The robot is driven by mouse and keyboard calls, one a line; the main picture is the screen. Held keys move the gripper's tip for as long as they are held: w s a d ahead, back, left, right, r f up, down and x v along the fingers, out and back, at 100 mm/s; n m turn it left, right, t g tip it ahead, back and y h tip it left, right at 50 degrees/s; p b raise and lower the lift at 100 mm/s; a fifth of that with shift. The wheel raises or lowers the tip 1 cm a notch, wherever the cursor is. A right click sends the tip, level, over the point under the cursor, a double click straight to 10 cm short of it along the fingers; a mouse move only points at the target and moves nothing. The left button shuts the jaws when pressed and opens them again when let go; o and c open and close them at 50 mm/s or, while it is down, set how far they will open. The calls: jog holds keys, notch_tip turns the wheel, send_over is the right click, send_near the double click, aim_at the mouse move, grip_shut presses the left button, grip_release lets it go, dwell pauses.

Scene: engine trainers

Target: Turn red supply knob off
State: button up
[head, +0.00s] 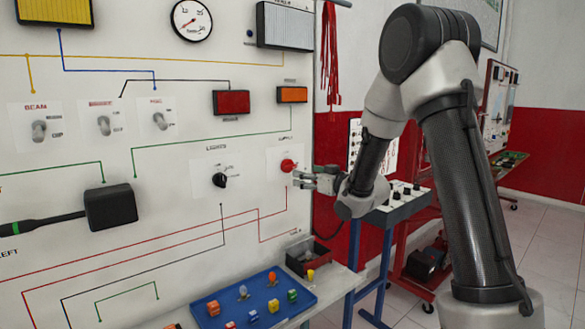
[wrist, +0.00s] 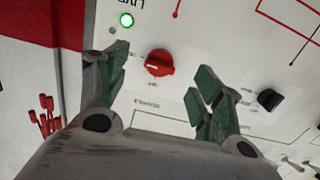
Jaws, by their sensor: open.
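The red supply knob (head: 288,165) is on the white training board, on a pale label plate at the board's right side. My gripper (head: 304,180) is close in front of the board, just right of and below the knob in the head view. In the wrist view the red knob (wrist: 159,63) lies ahead between my two fingers, apart from both. My gripper (wrist: 160,90) is open and empty there.
A black lights knob (head: 219,180) sits left of the supply knob; it also shows in the wrist view (wrist: 270,99). Below stands a blue tray (head: 262,312) with small coloured parts and a dark bin (head: 307,256). Red straps (head: 330,60) hang at the board's right edge.

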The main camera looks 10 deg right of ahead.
aim_at(292, 166)
jog(key=shift+t+y, duration=0.3)
jog(key=x, duration=0.2)
jog(key=r+x, duration=0.1)
jog(key=x, duration=0.5)
jog(key=shift+s+a+r, duration=0.15)
jog(key=shift+r, duration=0.2)
jog(key=c, duration=1)
